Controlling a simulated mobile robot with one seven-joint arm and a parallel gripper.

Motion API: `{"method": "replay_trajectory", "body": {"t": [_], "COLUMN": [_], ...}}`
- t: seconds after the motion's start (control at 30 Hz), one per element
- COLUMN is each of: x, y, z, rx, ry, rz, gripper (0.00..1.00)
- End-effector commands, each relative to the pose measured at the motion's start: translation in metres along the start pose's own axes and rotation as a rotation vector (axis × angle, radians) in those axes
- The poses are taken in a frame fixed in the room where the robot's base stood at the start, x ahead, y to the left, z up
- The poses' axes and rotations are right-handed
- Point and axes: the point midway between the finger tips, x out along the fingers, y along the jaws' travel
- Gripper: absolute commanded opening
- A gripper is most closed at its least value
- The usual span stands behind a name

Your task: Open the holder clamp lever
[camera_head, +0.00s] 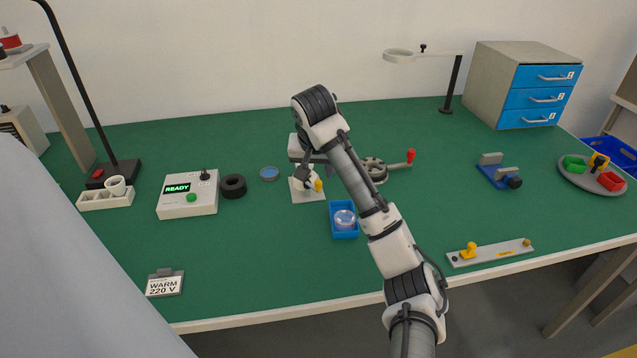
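A small white holder (309,197) stands on the green bench near the middle, with a yellow lever (318,185) standing up at its right side. I take this to be the holder clamp lever. My gripper (304,178) points down directly over the holder, its dark fingers close to the holder's top and just left of the yellow lever. The fingers partly hide the holder's top. At this size I cannot tell whether they touch the lever or how far apart they are.
A blue tray (344,233) with a clear round item is just right of and in front of the holder. A crank wheel (374,168) stands behind my forearm. A READY box (188,195) and a black ring (233,187) are left. The bench front is mostly clear.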

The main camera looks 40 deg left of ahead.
Motion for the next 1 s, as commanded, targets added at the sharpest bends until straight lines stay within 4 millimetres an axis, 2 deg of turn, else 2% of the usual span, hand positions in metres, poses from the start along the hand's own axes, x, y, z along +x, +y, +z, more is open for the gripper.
{"method": "replay_trajectory", "body": {"t": [0.03,0.1,0.3,0.67,0.7,1.0], "x": [0.017,0.028,0.046,0.053,0.053,0.053], "y": [-0.002,-0.002,0.001,0.000,0.000,0.000], "z": [0.003,0.003,-0.001,-0.001,-0.001,-0.001], "rx": [0.001,0.000,0.001,0.000,0.000,0.000], "ry": [-0.002,-0.003,0.000,0.002,0.002,0.002], "rz": [-0.005,-0.005,0.000,-0.001,-0.001,-0.001], "gripper": [0.39,0.39,0.39,0.39,0.37,0.00]}}
